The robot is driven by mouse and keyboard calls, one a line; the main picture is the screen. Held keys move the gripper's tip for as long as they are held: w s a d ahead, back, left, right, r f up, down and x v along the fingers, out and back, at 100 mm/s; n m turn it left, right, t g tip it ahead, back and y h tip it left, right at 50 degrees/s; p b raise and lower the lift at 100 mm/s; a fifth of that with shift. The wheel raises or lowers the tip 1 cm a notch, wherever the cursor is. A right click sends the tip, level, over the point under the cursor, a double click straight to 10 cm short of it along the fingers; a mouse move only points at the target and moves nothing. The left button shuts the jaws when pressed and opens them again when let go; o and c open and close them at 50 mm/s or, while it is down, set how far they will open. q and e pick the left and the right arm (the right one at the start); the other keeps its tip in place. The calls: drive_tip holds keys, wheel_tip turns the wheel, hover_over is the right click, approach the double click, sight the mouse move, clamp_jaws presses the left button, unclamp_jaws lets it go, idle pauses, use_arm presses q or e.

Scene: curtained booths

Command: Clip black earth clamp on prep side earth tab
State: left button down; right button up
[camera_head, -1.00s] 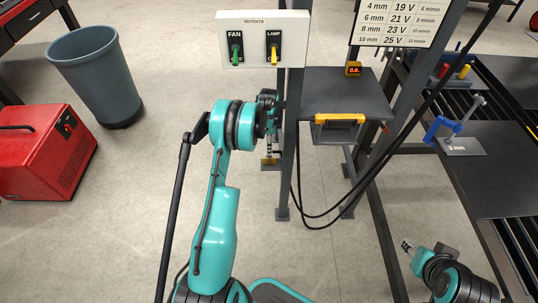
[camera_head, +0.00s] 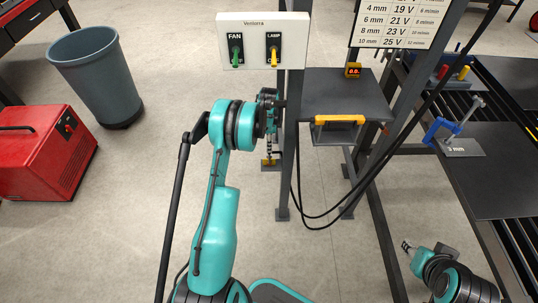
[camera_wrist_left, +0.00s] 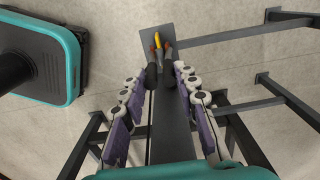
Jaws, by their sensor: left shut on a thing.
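My left gripper (camera_head: 269,149) points down beside the left post of the frame. In the left wrist view its two purple-padded fingers (camera_wrist_left: 161,72) close in on the black handles of the earth clamp (camera_wrist_left: 153,77), from both sides. The clamp's copper-coloured jaws lie beyond the fingertips, around or just over a yellow mark (camera_wrist_left: 157,37) on a small grey plate (camera_wrist_left: 149,31). I cannot tell whether the jaws touch the plate. The yellow mark also shows under the gripper in the head view (camera_head: 270,162). My right gripper (camera_head: 406,245) is low at the right, away from the clamp; its fingers are too small to judge.
A grey shelf (camera_head: 345,92) with a yellow-edged holder (camera_head: 340,119) stands right of the post. Black cables (camera_head: 362,187) hang beneath it. A switch panel (camera_head: 257,40) is above.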

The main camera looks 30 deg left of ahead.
use_arm(q)
drive_tip(key=shift+r+p, duration=1.25)
drive_tip(key=shift+r, duration=1.3)
